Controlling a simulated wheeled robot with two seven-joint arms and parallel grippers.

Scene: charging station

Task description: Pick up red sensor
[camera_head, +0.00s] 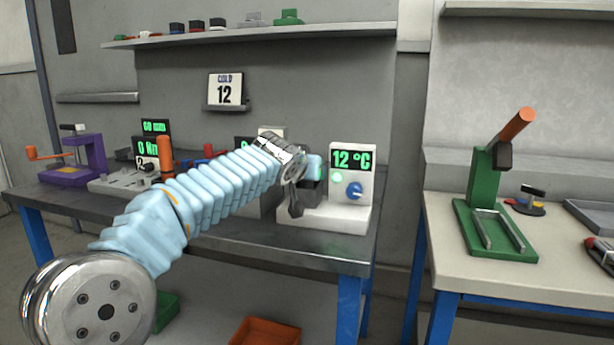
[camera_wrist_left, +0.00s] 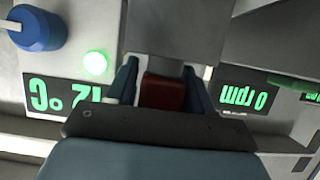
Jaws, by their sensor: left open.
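The red sensor appears to be the dark red block (camera_wrist_left: 163,92) in the left wrist view, lying between my left gripper's two blue-grey fingers (camera_wrist_left: 160,80). The fingers are apart, and I cannot tell whether either touches the block. In the head view my left gripper (camera_head: 300,197) is at the dark block on the left part of the white "12 °C" station (camera_head: 352,190). It hides the red block there. The station's display (camera_wrist_left: 62,92), round green light (camera_wrist_left: 95,63) and blue knob (camera_wrist_left: 36,28) show in the wrist view. My right gripper is not in view.
A second green display (camera_wrist_left: 248,100) reads "0 rpm" beside the gripper. A purple vise (camera_head: 85,155) and an orange-handled device (camera_head: 165,158) stand on the left of the workbench (camera_head: 300,245). A green press (camera_head: 485,190) stands on the right table. A shelf (camera_head: 250,34) holds several small blocks.

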